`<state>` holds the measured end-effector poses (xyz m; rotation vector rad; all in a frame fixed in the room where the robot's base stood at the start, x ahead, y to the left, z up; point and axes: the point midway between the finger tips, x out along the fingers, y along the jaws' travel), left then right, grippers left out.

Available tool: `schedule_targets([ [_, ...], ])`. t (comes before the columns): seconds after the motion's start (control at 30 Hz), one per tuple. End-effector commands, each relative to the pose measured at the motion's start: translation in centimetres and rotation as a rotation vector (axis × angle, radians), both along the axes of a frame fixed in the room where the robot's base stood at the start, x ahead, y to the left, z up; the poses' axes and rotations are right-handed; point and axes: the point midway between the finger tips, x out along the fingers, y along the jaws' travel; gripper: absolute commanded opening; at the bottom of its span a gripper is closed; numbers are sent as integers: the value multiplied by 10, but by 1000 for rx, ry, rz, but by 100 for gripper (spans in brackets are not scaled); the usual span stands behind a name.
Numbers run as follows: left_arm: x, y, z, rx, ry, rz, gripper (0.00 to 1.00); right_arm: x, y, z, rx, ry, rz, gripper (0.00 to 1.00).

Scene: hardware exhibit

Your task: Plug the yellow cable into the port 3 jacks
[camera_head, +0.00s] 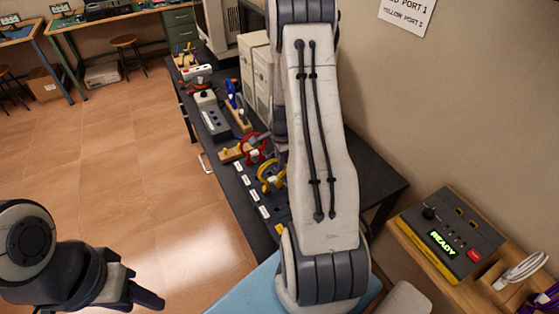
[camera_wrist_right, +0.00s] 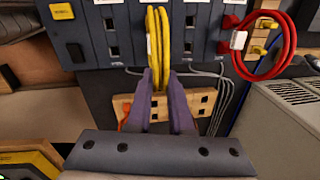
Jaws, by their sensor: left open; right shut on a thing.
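The yellow cable (camera_wrist_right: 157,40) is a coiled loop in the right wrist view, in front of a dark grey panel (camera_wrist_right: 205,40) with square openings. It also shows in the head view (camera_head: 268,180), beside my right arm. My right gripper (camera_wrist_right: 159,80) has its purple fingers closed on the lower part of the loop. In the head view this gripper is hidden by its own arm. The cable's plugs cannot be made out. Which openings are port 3 cannot be read. My left gripper (camera_head: 146,296) is open and empty at the lower left, over the floor.
A red cable (camera_wrist_right: 288,58) hangs to the right of the yellow one. A wooden block (camera_wrist_right: 125,105) with square holes lies behind the fingers. A control box (camera_head: 452,236) reading READY stands at the right. The tiled floor (camera_head: 120,150) at the left is clear.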

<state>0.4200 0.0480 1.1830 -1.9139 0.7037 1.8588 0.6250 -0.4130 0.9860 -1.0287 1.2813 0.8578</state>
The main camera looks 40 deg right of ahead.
Motion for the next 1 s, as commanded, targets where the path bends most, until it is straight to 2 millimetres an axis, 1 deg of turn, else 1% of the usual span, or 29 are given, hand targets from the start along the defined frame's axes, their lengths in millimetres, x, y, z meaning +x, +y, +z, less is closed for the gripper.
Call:
schedule_targets([
  [0.3, 0, 0, -2, 0, 0, 0, 50, 1, 0, -5, 0, 0, 0, 0],
  [0.7, 0, 0, -2, 0, 0, 0, 50, 1, 0, -5, 0, 0, 0, 0],
  [0.73, 0, 0, -2, 0, 0, 0, 50, 1, 0, -5, 0, 0, 0, 27],
  [0.77, 0, 0, -2, 0, 0, 0, 50, 1, 0, -5, 0, 0, 0, 38],
  [0.8, 0, 0, -2, 0, 0, 0, 50, 1, 0, -5, 0, 0, 0, 54],
  [1.0, 0, 0, -2, 0, 0, 0, 50, 1, 0, -5, 0, 0, 0, 54],
])
